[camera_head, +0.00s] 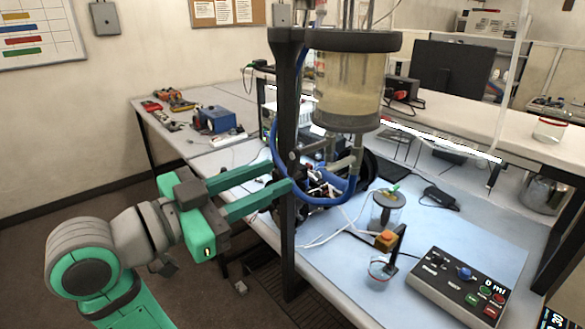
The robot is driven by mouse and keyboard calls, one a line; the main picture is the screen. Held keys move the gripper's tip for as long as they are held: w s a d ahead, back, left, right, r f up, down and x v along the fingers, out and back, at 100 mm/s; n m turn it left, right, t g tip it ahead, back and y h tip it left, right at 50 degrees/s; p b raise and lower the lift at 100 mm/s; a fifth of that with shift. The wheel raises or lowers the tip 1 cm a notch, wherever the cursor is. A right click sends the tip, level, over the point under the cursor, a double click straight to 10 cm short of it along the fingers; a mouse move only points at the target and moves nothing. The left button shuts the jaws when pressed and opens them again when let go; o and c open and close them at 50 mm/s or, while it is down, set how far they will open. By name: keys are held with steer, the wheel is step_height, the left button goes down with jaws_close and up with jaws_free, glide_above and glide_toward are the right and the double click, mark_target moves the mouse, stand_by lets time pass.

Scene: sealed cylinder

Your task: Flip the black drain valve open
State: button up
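A sealed clear cylinder (348,85) with pale yellow liquid and dark end caps hangs at the top middle, beside a black upright post (287,150). Grey pipes (345,165) and a blue hose (345,192) run below it. I cannot clearly pick out the black drain valve; the area under the cylinder is cluttered and partly hidden by the post and hose. My green gripper (280,177) comes from the left, its two long fingers apart, with the tips near the left side of the post. Nothing shows between the fingers. I cannot tell whether a tip touches the post.
A monitor (450,75) stands behind. Floor is open at left.

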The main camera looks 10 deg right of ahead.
mark_target(290, 170)
steer(key=x, duration=0.5)
steer(key=shift+w+d, duration=0.25)
steer(key=shift+d, duration=0.1)
jaws_close()
